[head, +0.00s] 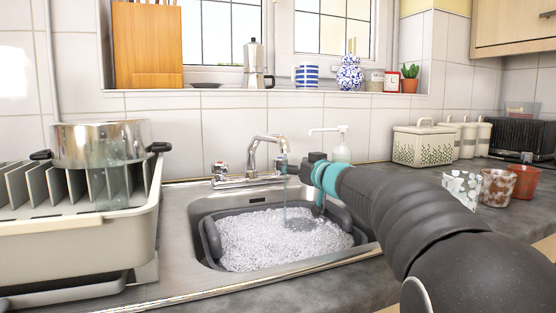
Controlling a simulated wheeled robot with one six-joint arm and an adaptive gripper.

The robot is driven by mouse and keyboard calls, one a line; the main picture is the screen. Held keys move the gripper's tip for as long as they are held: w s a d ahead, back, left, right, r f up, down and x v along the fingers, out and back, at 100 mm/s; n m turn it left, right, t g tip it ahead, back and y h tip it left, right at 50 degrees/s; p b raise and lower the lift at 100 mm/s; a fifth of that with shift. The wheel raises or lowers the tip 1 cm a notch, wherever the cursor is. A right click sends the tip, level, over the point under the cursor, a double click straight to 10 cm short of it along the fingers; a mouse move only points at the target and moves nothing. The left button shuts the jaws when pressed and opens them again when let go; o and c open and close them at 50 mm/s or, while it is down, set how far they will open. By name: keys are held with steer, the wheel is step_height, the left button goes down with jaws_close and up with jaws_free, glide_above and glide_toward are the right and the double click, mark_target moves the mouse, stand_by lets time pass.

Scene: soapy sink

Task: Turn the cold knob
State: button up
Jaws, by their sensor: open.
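The chrome faucet (258,150) stands at the back edge of the sink. Its left knob (220,170) is in clear view. Its right knob (283,161) has a bluish part and sits just left of my gripper (309,167). The picture does not clearly show which knob is the cold one. My gripper is at the end of my arm, over the back right of the sink. It is open and appears apart from the right knob. Its fingertips are small and partly hidden by my own wrist.
A soapy basin (209,236) sits in the sink, and a thin stream seems to fall into it. A soap dispenser (341,151) stands behind my wrist. A dish rack (75,228) with a metal pot (98,143) is at left. Containers line the right counter.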

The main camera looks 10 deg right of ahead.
mark_target(284, 160)
steer(key=x, duration=0.8)
steer(key=shift+w, duration=0.2)
steer(key=c, duration=1.2)
